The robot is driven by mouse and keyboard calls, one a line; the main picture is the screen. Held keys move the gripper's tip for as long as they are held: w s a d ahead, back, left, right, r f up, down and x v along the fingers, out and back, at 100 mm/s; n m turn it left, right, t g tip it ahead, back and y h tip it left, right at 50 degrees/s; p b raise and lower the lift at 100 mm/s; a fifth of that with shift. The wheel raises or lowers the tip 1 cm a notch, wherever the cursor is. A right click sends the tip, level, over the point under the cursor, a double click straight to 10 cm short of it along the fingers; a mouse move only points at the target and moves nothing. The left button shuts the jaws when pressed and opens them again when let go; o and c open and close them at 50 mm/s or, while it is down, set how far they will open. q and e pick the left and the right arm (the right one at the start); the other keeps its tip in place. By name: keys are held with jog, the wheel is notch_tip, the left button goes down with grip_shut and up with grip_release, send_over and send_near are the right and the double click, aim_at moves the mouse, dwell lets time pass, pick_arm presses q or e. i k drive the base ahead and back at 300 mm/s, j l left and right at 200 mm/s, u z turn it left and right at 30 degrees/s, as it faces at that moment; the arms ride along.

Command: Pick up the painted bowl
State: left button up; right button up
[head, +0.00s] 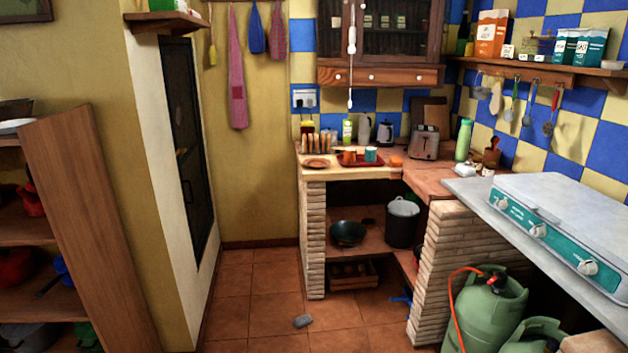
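Neither of my grippers shows in the head view.
The dark bin (402,224) stands beside the bowl. Below is a wooden crate (353,274). Green gas bottles (490,310) stand at the front right, and a wooden shelf unit (95,220) at the left.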

aim_at(345, 234)
jog(key=i, duration=2.55)
